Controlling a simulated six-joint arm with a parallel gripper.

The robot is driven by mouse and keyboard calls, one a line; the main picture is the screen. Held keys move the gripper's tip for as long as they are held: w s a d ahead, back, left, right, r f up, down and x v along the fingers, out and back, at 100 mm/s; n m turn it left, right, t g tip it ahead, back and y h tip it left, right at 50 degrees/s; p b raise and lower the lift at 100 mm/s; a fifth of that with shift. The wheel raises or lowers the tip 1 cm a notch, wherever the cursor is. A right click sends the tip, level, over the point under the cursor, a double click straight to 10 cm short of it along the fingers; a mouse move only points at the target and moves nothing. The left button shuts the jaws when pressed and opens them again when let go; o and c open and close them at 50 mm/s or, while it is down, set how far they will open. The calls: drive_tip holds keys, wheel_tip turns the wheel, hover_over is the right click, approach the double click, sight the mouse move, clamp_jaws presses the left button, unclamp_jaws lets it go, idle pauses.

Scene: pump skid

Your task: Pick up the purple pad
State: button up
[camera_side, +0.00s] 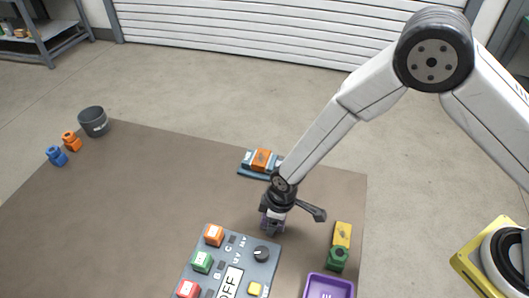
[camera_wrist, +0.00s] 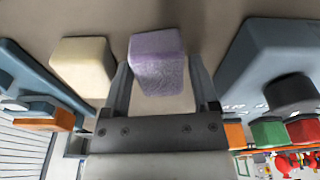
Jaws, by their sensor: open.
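The purple pad (camera_wrist: 157,60) is a small block on the brown mat in the wrist view. It lies between the two fingers of my gripper (camera_wrist: 160,80), with a visible gap on the right side. The left finger is close to it, and I cannot tell whether it touches. In the side view my gripper (camera_side: 272,220) points down at the mat just above the control panel, its fingers open. Only a bit of purple shows there, and the fingers and wrist hide most of the pad.
A cream block (camera_wrist: 84,66) sits left of the pad in the wrist view. The grey control panel (camera_side: 222,270) with coloured buttons and a knob is close by. A purple tray (camera_side: 350,290), a yellow-green part (camera_side: 341,240) and an orange-blue part (camera_side: 262,160) stand around. The mat's left is mostly clear.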

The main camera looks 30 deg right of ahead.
idle(0.4)
drive_tip(key=c, duration=1)
drive_tip(key=shift+r, duration=0.2)
drive_tip(key=shift+r, duration=0.55)
drive_tip(key=shift+s+d+r, duration=1.1)
drive_tip(key=shift+s+r, duration=0.8)
drive_tip(key=shift+s, duration=0.2)
drive_tip(key=shift+s+d+r, duration=1.05)
drive_tip(key=shift+s+r, duration=0.9)
drive_tip(key=shift+s, duration=0.1)
drive_tip(key=shift+s+d+r, duration=1.1)
drive_tip(key=shift+s+r, duration=0.8)
drive_tip(key=shift+s, duration=0.2)
